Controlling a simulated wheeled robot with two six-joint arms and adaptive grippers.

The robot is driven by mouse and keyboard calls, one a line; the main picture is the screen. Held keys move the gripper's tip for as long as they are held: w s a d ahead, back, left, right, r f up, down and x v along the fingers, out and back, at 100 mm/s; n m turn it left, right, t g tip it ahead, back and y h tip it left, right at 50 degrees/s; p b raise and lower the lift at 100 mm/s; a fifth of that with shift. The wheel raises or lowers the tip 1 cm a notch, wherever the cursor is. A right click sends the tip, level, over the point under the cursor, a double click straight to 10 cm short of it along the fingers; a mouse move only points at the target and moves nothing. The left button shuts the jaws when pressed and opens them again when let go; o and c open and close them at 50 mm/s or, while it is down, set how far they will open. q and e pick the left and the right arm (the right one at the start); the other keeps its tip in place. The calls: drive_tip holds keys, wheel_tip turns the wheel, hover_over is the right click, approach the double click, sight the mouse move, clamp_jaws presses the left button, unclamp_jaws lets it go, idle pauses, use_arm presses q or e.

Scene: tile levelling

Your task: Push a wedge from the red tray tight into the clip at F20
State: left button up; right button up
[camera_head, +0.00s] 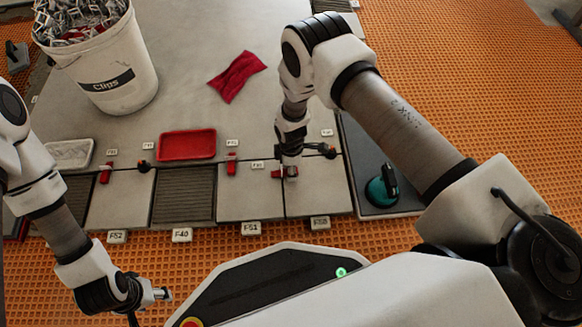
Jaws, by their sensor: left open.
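The red tray (187,158) lies on the grey tiles left of centre; I cannot make out single wedges in it. My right gripper (288,165) points down at a tile joint right of the tray. A red piece (276,174), apparently a wedge, shows at its tip; the fingers and any clip there are largely hidden. My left gripper (162,294) is open, low at the left over the orange mat, away from the tiles.
Other red wedges stand at joints left (106,172) and right (231,163) of the tray. A white clips bucket (115,75), a pale tray (68,154), a red cloth (237,76) and a teal-handled tool (382,190) lie around. The middle tile surface is mostly clear.

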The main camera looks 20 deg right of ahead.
wheel_tip(320, 180, up, 12)
idle(0.5)
